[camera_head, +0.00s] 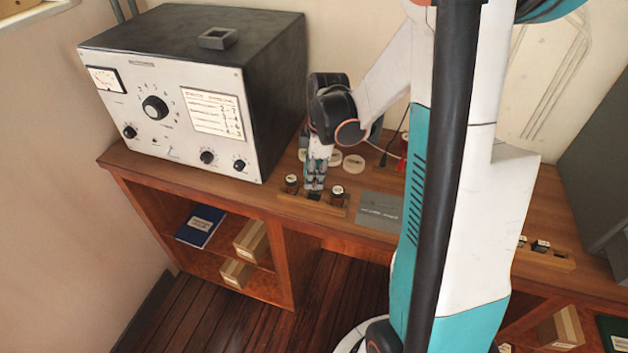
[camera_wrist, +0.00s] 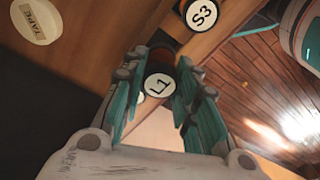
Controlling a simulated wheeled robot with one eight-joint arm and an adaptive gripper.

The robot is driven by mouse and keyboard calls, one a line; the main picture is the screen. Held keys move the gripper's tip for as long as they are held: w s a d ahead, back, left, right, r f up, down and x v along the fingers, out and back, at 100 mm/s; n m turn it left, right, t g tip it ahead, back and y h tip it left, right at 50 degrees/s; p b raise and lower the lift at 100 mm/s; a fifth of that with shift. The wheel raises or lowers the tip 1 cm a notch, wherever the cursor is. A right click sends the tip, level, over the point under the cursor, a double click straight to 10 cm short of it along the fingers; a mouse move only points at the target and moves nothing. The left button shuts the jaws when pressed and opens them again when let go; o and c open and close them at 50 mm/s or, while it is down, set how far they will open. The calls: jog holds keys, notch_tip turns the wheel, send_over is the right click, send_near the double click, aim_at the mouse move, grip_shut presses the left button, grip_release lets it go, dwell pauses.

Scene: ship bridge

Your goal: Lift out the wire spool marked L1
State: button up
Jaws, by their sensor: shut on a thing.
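The wire spool marked L1 (camera_wrist: 159,85) shows its white, black-lettered top between my fingers in the wrist view. My gripper (camera_head: 315,180) is shut on it, with one finger on each side, over the middle of a small wooden rack (camera_head: 325,208). In the head view my fingers mostly hide the spool, and I cannot tell whether it is clear of its hole. A spool marked S3 (camera_wrist: 202,13) is close beside it in the wrist view. In the head view, dark spools with pale tops stand left (camera_head: 292,183) and right (camera_head: 337,196) of my fingers.
A large dark instrument case (camera_head: 190,90) stands left of my gripper. A grey plate (camera_head: 380,210) lies right of the rack. Pale discs (camera_head: 353,163) lie behind; one marked TAPE (camera_wrist: 36,20) shows in the wrist view. Another rack (camera_head: 545,258) is at the far right.

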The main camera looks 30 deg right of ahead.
notch_tip(320, 180, up, 16)
jog(key=p, duration=0.3)
